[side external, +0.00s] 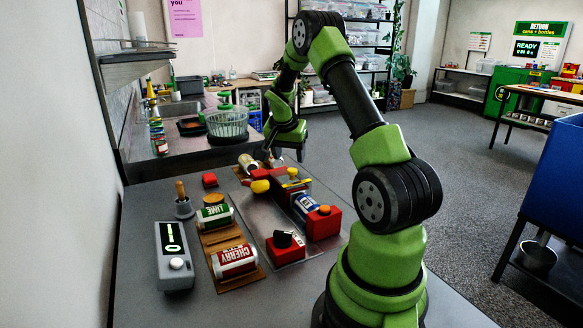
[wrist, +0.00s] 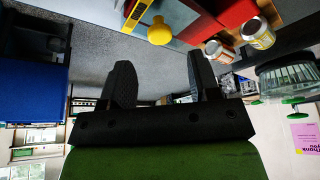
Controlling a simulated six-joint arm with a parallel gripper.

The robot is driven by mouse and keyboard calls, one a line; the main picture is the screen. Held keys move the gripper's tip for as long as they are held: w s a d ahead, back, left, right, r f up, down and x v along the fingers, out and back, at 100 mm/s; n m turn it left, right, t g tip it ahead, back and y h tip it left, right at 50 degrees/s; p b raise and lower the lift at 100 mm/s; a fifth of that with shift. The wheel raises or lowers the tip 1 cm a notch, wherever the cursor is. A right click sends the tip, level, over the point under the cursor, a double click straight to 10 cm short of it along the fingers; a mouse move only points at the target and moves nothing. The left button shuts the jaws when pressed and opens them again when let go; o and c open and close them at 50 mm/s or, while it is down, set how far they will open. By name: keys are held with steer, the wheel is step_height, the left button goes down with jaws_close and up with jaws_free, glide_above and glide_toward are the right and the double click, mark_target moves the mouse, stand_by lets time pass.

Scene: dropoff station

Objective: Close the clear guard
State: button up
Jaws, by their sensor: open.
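My gripper (side external: 272,155) is at the far end of the workstation, just beyond the red parts. In the wrist view its two black fingers (wrist: 160,88) stand apart with nothing between them. A yellow knob (side external: 260,186) sticks out from the red-and-yellow station on the base plate; it also shows in the wrist view (wrist: 160,31), beyond the fingers and apart from them. A greyish panel beside the knob may be the clear guard, but its outline and angle are too faint to tell. A blue can (side external: 304,205) lies in the station.
Red blocks with a black knob (side external: 286,245) and an orange button (side external: 322,222) stand at the near end. Green (side external: 214,217) and red (side external: 234,260) cans lie on a brown rack at left, by a grey meter (side external: 174,256). More cans (side external: 249,163) lie near my gripper.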

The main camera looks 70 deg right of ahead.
mark_target(292, 169)
steer(key=x, duration=0.5)
steer(key=shift+d+f, duration=0.1)
steer(key=shift+f, duration=0.15)
jaws_close()
steer(key=s+a, duration=0.5)
steer(key=shift+s+a, duration=0.2)
steer(key=shift+s, duration=0.1)
jaws_free()
steer(key=v, duration=1)
